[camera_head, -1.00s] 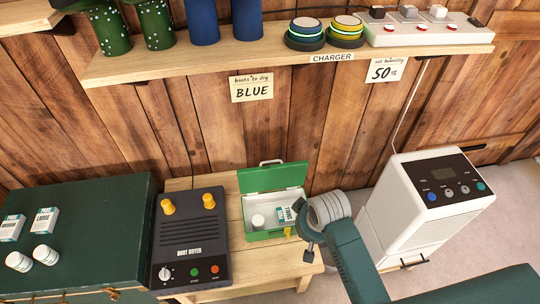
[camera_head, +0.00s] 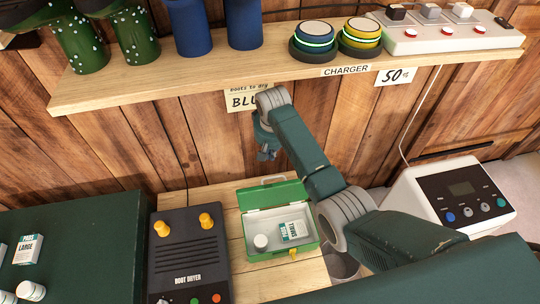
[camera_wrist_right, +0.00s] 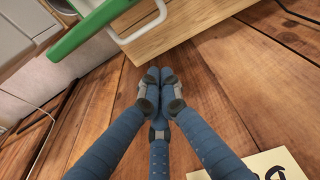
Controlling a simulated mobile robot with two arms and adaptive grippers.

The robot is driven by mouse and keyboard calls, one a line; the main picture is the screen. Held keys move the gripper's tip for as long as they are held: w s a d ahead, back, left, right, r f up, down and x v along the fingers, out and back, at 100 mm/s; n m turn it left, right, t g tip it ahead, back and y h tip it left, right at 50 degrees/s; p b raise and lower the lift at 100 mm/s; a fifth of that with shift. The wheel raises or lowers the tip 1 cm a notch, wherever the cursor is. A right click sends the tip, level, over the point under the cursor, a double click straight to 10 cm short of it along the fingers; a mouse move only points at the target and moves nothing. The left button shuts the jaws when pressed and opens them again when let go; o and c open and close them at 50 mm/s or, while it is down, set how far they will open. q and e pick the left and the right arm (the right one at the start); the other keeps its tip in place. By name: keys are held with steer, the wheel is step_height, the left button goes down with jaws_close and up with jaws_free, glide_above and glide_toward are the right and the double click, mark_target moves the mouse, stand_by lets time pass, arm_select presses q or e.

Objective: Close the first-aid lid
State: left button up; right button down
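The first-aid box (camera_head: 283,247) is green with a white inside and stands on the wooden bench. Its green lid (camera_head: 270,193) is open, raised at the back side toward the wall. Inside lie a white bottle (camera_head: 261,242) and a labelled carton (camera_head: 293,231). A yellow latch is at its front. My right gripper (camera_head: 267,153) is up behind the lid, near the wall, apart from it. In the right wrist view its blue fingers (camera_wrist_right: 159,76) meet at the tips with nothing between them. The lid's green edge (camera_wrist_right: 92,30) and pale handle (camera_wrist_right: 142,24) show beyond them.
The boot dryer (camera_head: 187,256) stands just left of the box. A shelf (camera_head: 200,84) with boots and a charger is above my right arm. The white dehumidifier (camera_head: 455,195) stands at the right. A dark green chest (camera_head: 85,235) is at the left.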

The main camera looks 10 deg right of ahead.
mark_target(274, 189)
arm_select(q)
steer(key=shift+s+a+r+p, duration=0.1)
steer(key=shift+s+r+p, duration=0.25)
steer(key=shift+s, duration=0.3)
steer(key=shift+s+a+r+p, duration=0.1)
steer(key=shift+s+r+p, duration=0.1)
steer(key=shift+s+p, duration=0.3)
arm_select(e)
step_height(274, 189, down, 7)
steer(key=s, duration=0.2)
steer(key=shift+r, duration=0.1)
